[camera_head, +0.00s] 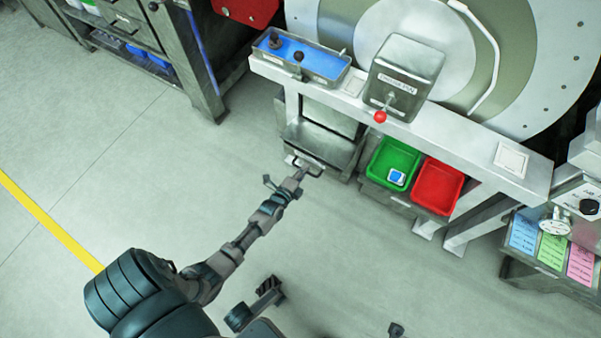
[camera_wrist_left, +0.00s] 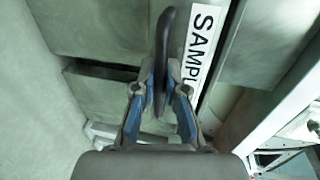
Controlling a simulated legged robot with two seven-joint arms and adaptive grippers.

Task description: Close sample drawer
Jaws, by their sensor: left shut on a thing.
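The sample drawer (camera_head: 318,145) is a grey metal unit under the left end of the white bench. It appears to stick out from under the bench; how far I cannot tell exactly. Its dark handle (camera_wrist_left: 165,60) shows in the left wrist view beside a white label reading "SAMPL" (camera_wrist_left: 198,48), partly cut off. My left gripper (camera_head: 300,168) is at the drawer's front in the head view. In the left wrist view its blue-padded fingers (camera_wrist_left: 160,105) are shut on the handle, one on each side.
A green bin (camera_head: 393,160) and a red bin (camera_head: 437,187) stand right of the drawer. A blue-lined tray (camera_head: 320,62) and a grey box with a red knob (camera_head: 380,117) are on the bench. The floor left of the drawer is clear.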

